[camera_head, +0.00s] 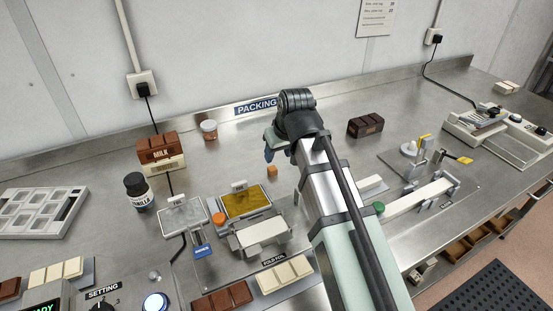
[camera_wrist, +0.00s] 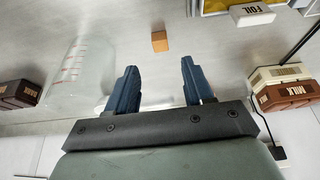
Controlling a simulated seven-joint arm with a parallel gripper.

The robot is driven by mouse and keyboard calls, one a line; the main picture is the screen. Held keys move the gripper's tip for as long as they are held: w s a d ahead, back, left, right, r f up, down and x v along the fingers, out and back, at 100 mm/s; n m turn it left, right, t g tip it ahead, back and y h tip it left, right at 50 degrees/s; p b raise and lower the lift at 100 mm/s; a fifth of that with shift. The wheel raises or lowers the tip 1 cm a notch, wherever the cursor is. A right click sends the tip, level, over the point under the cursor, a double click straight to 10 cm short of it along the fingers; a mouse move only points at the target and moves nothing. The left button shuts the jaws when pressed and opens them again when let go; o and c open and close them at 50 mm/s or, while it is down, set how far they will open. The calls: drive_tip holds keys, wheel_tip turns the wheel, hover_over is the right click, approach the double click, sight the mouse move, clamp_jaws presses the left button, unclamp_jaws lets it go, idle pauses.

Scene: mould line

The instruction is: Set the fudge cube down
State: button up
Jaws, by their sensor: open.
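The fudge cube (camera_head: 272,170) is a small orange-brown block on the steel bench, just right of the gold foil tray (camera_head: 245,202). In the wrist view the cube (camera_wrist: 159,41) sits beyond my fingertips, apart from them and roughly centred between them. My gripper (camera_wrist: 157,78) is open with nothing between its two blue fingers. In the head view my gripper (camera_head: 268,150) shows partly behind my wrist, above the bench near the cube.
A clear beaker with red marks (camera_wrist: 82,75) stands left of my fingers in the wrist view. A brown MILK box (camera_head: 156,148), a dark box (camera_head: 366,125) and a lidded jar (camera_head: 209,129) stand around. A silver foil tray (camera_head: 183,217) sits left of the gold one.

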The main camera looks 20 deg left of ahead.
drive_tip(key=shift+v, duration=1.6)
